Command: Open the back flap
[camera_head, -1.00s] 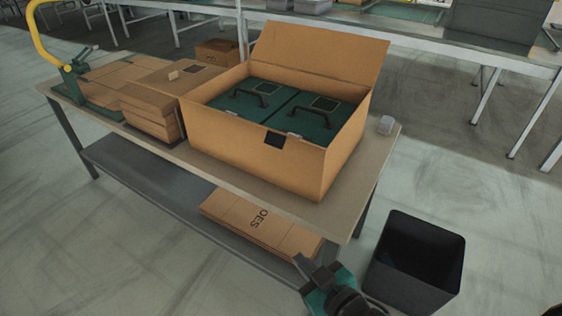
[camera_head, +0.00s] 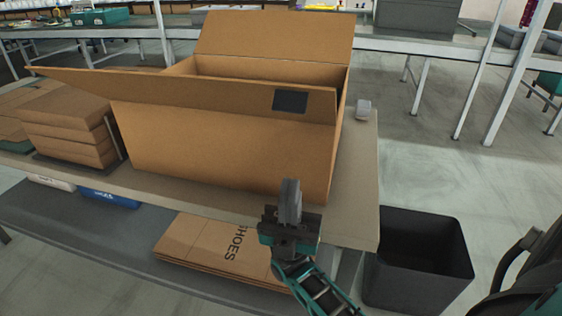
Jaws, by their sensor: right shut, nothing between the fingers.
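A large brown cardboard box (camera_head: 220,150) stands on the bench. Its back flap (camera_head: 275,35) stands up at the far side, leaning slightly back. A long front flap (camera_head: 200,90) with a dark square patch (camera_head: 290,101) rises along the near side and juts out past the box's left corner. My right gripper (camera_head: 290,197) is shut and empty, pointing up in front of the box's lower right part and well away from the back flap. My left gripper is not in view.
Flat cartons (camera_head: 68,130) are stacked left of the box. A small clear container (camera_head: 364,108) sits at the bench's (camera_head: 352,165) right end. A black bin (camera_head: 418,255) stands on the floor at the right. Folded cardboard marked "SHOES" (camera_head: 205,248) lies on the lower shelf.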

